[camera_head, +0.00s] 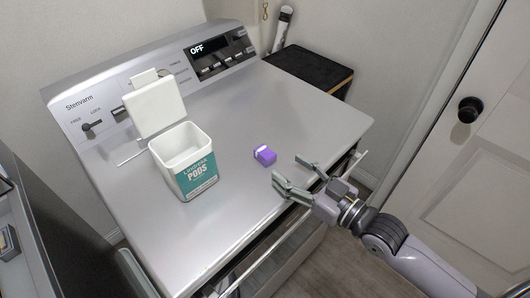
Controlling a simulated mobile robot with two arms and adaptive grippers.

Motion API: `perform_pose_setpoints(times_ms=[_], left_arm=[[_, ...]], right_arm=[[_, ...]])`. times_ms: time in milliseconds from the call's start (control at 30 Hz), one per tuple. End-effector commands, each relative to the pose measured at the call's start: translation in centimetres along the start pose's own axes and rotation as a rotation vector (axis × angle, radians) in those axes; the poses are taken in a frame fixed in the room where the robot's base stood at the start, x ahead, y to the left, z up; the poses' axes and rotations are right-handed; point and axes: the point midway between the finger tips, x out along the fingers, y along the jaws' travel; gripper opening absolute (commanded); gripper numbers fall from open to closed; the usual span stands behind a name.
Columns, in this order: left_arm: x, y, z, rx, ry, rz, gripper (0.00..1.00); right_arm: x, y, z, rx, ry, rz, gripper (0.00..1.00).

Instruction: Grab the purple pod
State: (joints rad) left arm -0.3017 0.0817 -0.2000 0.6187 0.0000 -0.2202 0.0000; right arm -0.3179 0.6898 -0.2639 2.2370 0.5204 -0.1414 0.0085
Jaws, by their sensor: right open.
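The small purple pod (265,155), with a pale patch on its left side, lies on the washer's grey top, right of the middle. My right gripper (290,172) comes in from the lower right. Its two fingers are spread, and they are empty. The fingertips are just to the right of the pod and slightly below it in the picture, apart from it. My left gripper is not in view.
An open white pods container (170,177) with a raised lid (158,106) stands left of the pod on the washer top (240,120). The control panel (215,62) is behind. A dark box (308,68) stands at the back right, and a door (490,170) is on the right.

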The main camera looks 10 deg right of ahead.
Motion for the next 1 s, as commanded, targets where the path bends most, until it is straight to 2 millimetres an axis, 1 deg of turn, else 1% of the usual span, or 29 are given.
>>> perform_pose_setpoints(times_ms=[33, 100, 367, 600, 667, 767, 967, 1000], left_arm=[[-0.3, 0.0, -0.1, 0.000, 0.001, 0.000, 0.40], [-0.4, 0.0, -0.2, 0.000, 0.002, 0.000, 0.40], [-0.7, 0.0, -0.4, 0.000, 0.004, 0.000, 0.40], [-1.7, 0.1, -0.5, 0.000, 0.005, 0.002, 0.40], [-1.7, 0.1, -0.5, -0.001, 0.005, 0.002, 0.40], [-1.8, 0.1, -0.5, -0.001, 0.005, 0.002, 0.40], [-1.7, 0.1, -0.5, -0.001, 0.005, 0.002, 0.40], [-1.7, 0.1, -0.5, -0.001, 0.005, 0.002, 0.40]], right_arm=[[0.8, 0.1, -0.2, 0.001, 0.004, 0.001, 0.56], [1.6, 0.1, -0.1, 0.000, 0.002, 0.002, 0.56], [3.1, 0.1, -0.1, 0.000, 0.001, 0.001, 0.56], [6.6, 0.2, -0.1, 0.000, 0.001, 0.001, 0.56], [7.2, 0.1, -0.1, 0.000, 0.001, 0.001, 0.56], [7.6, 0.1, 0.0, -0.002, 0.000, 0.000, 0.56], [7.6, 0.1, 0.1, -0.001, -0.001, 0.000, 0.56], [7.6, 0.1, 0.1, -0.001, -0.001, 0.000, 0.54]])
